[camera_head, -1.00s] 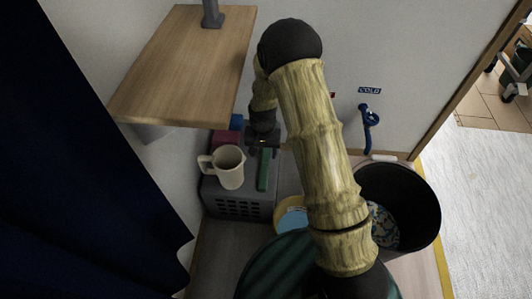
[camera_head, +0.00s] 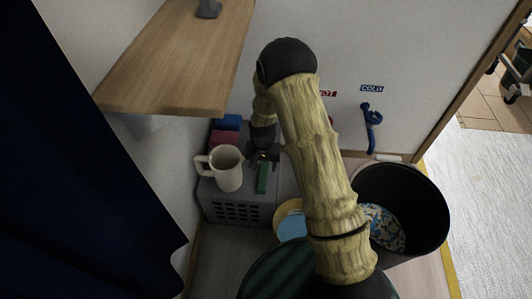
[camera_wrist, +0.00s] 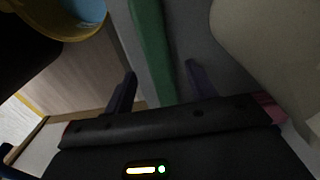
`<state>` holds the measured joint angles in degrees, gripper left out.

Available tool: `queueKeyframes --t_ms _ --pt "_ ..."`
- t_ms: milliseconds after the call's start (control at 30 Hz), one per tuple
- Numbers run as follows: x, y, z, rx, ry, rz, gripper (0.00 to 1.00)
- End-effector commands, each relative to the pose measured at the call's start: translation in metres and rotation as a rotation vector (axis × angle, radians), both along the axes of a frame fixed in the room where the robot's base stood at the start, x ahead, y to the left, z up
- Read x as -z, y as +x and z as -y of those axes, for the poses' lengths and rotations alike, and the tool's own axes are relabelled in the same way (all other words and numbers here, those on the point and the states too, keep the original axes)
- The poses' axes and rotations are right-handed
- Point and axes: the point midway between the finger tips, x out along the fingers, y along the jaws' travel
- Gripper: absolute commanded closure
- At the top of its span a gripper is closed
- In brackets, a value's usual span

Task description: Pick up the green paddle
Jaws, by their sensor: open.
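The green paddle (camera_head: 263,178) lies on top of a grey crate (camera_head: 238,212), to the right of a beige mug (camera_head: 227,168). My gripper (camera_head: 264,157) is over the far end of the paddle. In the wrist view the paddle (camera_wrist: 153,50) runs as a long green strip toward the space between the two open fingers of my gripper (camera_wrist: 160,85). The fingers stand on either side of its line, apart from it. Nothing is held. Whether the fingertips are down at the paddle's height I cannot tell.
The mug also shows close by in the wrist view (camera_wrist: 275,40). Blue and red blocks (camera_head: 225,135) sit behind the mug. A yellow-rimmed bucket with blue inside (camera_head: 290,222) and a black bin (camera_head: 405,210) stand to the right. A wooden shelf (camera_head: 180,60) overhangs at the upper left.

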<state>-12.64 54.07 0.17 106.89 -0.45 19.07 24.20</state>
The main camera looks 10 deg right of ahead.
Motion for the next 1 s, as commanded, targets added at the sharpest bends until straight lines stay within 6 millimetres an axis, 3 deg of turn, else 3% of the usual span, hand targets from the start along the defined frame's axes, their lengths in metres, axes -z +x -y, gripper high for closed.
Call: queueKeyframes --t_ms 33,233,833,1000 --pt "0.012 0.0 0.0 0.0 0.0 0.0 0.44" --pt "0.032 0.0 0.0 0.0 0.001 0.0 0.44" --pt "0.033 0.0 0.0 0.0 0.001 0.0 0.44" --pt "0.033 0.0 0.0 0.0 0.001 0.0 0.75"
